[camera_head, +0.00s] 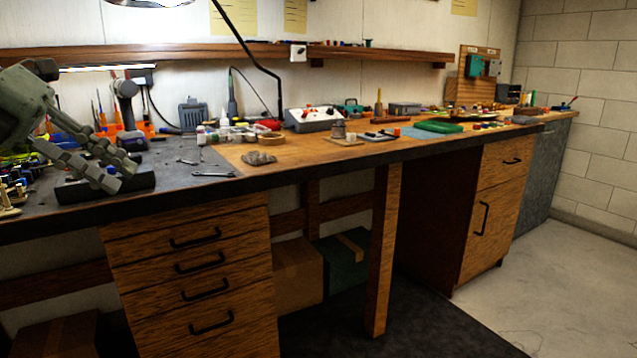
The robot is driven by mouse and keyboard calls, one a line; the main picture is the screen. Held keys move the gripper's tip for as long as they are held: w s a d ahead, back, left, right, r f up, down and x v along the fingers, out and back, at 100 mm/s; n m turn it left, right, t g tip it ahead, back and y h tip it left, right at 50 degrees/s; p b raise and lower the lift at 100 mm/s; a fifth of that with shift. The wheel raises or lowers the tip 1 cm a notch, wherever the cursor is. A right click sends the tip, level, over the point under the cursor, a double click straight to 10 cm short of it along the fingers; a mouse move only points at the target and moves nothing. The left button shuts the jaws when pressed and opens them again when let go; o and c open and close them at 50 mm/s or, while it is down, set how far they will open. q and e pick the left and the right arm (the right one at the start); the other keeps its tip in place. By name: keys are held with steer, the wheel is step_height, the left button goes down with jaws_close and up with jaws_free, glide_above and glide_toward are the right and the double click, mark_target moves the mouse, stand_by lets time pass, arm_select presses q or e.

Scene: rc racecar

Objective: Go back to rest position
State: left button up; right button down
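My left gripper (117,173) comes in from the left, over the grey mat at the left end of the workbench (205,179). Its two grey fingers point down to the right, with a gap between them. I see nothing held between them. The fingertips are in front of or just above a dark bar-shaped object (143,184) near the bench's front edge; I cannot tell whether they touch it. My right gripper is not in view.
Small wrenches (188,162), bottles (224,119) and a power supply (312,119) lie right of the gripper. A lamp arm (262,68) hangs over the bench. A wall shelf (225,53) runs behind. Drawers (195,262) are below; open floor (555,285) lies right.

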arm_select(q)
steer(key=w+a+f+n+t, duration=0.8)
steer(key=a+f+n+t, duration=0.3)
steer(key=n, duration=0.1)
steer(key=s+a+f+n+y, duration=0.2)
steer(key=a+f+n+y, duration=0.1)
steer(key=f+n, duration=0.3)
steer(key=s+a+f+n+y, duration=0.1)
steer(key=a+f+n+y, duration=0.2)
steer(key=f, duration=0.6)
steer(key=s+a+f+n+y, duration=0.2)
steer(key=f+n+y, duration=0.25)
steer(key=f, duration=0.25)
steer(key=s+d+f+n+g+y, duration=0.1)
steer(key=s+d+f+n+g, duration=0.2)
steer(key=s+f, duration=0.35)
steer(key=s+d+f+n+g, duration=0.2)
steer(key=s+f+n+g, duration=0.1)
steer(key=f, duration=0.6)
steer(key=s+d+f+n+g+h, duration=0.1)
steer(key=s+d+f+g, duration=0.2)
steer(key=s+d+f, duration=0.2)
steer(key=s+d+f+n+g+h, duration=0.1)
steer(key=s+d+f+g, duration=0.2)
steer(key=s+d+f, duration=0.3)
steer(key=s+d, duration=0.3)
steer(key=d, duration=0.1)
steer(key=shift+s+d+n, duration=0.2)
steer(key=shift+s+n, duration=0.05)
steer(key=shift+n, duration=0.1)
